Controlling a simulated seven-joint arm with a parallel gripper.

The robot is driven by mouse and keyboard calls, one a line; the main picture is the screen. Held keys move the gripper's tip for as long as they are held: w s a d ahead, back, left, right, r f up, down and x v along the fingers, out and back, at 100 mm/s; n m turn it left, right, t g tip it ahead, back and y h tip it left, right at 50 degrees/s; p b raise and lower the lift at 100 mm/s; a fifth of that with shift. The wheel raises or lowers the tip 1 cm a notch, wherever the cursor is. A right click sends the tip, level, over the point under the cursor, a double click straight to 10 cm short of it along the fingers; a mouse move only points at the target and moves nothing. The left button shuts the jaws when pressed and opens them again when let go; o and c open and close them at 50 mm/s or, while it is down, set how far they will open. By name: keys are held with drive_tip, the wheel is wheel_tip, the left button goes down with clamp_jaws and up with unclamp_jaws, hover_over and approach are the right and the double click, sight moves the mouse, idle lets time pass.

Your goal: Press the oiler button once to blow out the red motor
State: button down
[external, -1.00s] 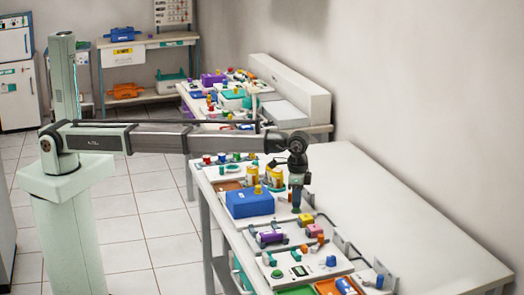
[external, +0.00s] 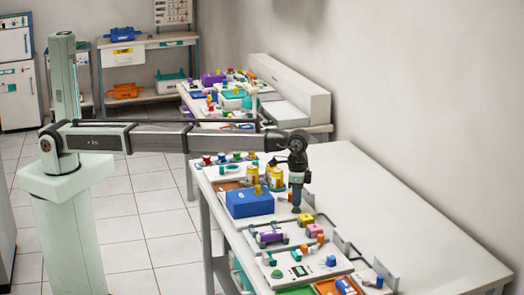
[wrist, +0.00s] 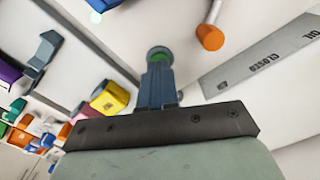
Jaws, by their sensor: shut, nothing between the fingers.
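My gripper (external: 297,205) points down over the far part of the bench, its fingers together and empty. I cannot make out which part is the oiler body, and no red motor is clearly recognisable.
A strip marked OIL and CLOSED (wrist: 262,60) lies right of the fingers, and an orange-ended cylinder (wrist: 210,37) is close by. A yellow block (external: 307,219), a purple part (external: 270,237) and a blue box (external: 250,203) stand near. The bench's right side (external: 400,225) is clear.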

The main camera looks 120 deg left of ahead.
drive_tip(key=shift+r, duration=2.9)
